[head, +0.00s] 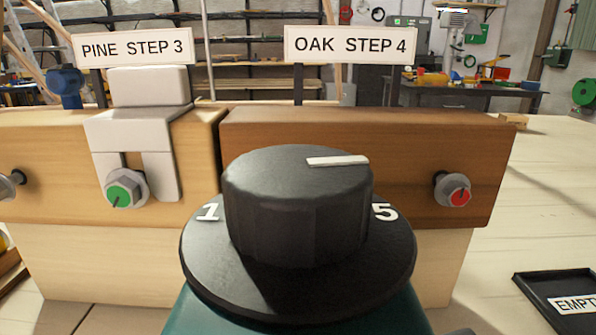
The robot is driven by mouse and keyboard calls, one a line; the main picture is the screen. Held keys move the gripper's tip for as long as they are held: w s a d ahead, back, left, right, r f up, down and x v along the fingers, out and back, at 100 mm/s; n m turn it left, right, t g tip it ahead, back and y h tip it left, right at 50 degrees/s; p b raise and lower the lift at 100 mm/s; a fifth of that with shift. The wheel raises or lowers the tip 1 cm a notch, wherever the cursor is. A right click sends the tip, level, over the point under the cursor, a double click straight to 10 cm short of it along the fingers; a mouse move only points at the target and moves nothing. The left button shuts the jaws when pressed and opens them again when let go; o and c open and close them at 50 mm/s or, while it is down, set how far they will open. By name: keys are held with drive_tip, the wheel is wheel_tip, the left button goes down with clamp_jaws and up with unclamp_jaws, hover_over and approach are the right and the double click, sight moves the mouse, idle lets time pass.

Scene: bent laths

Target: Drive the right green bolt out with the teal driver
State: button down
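The teal driver (300,312) fills the bottom middle, with only its top showing. A large black dial (297,205) sits on it, marked 1 at left and 5 at right. The dial's white pointer line lies at the back right of its top and points right. A green-centred bolt (120,194) sits in the front of the pale pine block (60,135), between the legs of a white bracket (135,130). Another bolt (10,185) is cut off at the left edge; its colour is hidden. The driver's tip is hidden. My gripper's fingers do not show.
A sign reading PINE STEP 3 (134,47) stands above the pine block. OAK STEP 4 (351,45) stands above the brown oak block (410,150), which has a red-centred bolt (454,190). A black tray (535,290) labelled EMPTY lies at lower right.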

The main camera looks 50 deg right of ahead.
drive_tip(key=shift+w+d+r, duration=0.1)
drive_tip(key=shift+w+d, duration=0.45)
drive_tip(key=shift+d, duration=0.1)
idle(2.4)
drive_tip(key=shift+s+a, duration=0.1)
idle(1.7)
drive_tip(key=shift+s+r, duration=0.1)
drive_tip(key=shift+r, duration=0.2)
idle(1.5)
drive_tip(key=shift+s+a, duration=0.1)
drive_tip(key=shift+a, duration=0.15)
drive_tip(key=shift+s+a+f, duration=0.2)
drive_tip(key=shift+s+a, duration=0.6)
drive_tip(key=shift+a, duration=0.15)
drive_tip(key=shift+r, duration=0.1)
